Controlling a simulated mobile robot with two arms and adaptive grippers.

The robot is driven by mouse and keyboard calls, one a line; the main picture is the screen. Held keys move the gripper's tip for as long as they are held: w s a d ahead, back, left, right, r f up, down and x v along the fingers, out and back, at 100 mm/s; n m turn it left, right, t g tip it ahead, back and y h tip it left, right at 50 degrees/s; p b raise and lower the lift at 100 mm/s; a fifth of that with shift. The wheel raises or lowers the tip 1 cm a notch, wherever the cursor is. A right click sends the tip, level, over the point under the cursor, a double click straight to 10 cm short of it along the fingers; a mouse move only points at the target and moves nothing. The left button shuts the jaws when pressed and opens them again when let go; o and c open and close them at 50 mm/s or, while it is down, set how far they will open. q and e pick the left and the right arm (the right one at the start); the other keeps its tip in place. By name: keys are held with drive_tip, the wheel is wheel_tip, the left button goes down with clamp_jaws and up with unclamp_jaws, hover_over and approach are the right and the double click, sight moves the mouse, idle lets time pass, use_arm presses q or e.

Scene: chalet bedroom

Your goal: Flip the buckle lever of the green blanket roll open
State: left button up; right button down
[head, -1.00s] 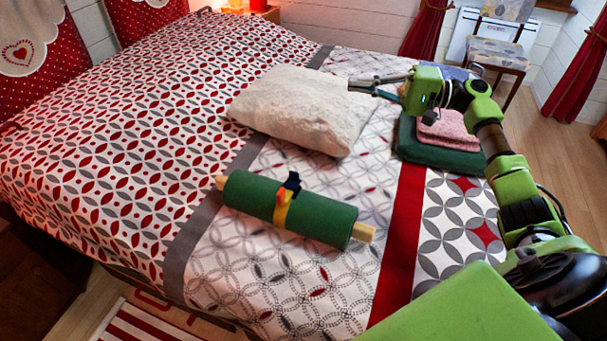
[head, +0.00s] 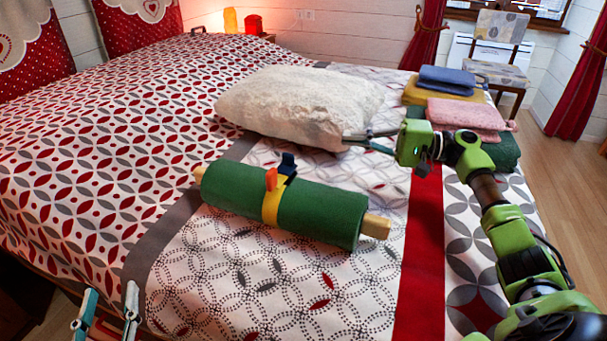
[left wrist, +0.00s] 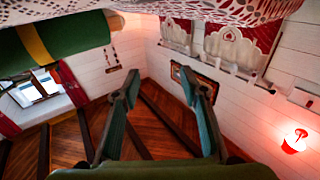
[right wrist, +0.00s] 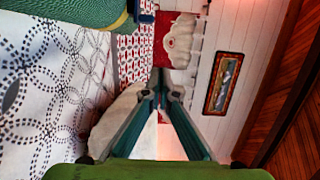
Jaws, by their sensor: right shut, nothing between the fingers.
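The green blanket roll (head: 322,211) lies on the bed around a wooden core, with a yellow strap (head: 271,205) about its middle. On top of the strap are an orange piece (head: 271,179) and a dark blue piece (head: 288,164), both standing up. The roll also shows in the left wrist view (left wrist: 75,38) and the right wrist view (right wrist: 68,10). My right gripper (head: 346,138) is shut and empty, beyond the roll beside the white pillow. My left gripper (head: 105,292) is open and empty at the bed's near left edge, apart from the roll.
A white fluffy pillow (head: 290,105) lies behind the roll. Folded cloths, including a pink one (head: 465,115) and a blue one (head: 447,80), are stacked at the right. The patterned bed (head: 260,285) is bare in front of the roll.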

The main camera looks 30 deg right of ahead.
sight(286, 163)
use_arm(q)
drive_tip(key=shift+t, duration=0.7)
drive_tip(key=r, duration=0.1)
drive_tip(key=s+r, duration=0.1)
drive_tip(key=r, duration=0.1)
drive_tip(key=r+b, duration=0.1)
drive_tip(key=shift+s+a+r, duration=0.15)
drive_tip(key=shift+s, duration=0.2)
use_arm(e)
wheel_tip(286, 163, down, 2)
drive_tip(key=shift+f, duration=0.1)
use_arm(q)
drive_tip(key=s+r+t+h+b, duration=0.2)
drive_tip(key=s+r+t, duration=0.2)
drive_tip(key=r, duration=0.5)
drive_tip(key=shift+t, duration=0.6)
use_arm(e)
drive_tip(key=w+a, duration=0.3)
drive_tip(key=a, duration=0.8)
drive_tip(key=shift+w, duration=0.25)
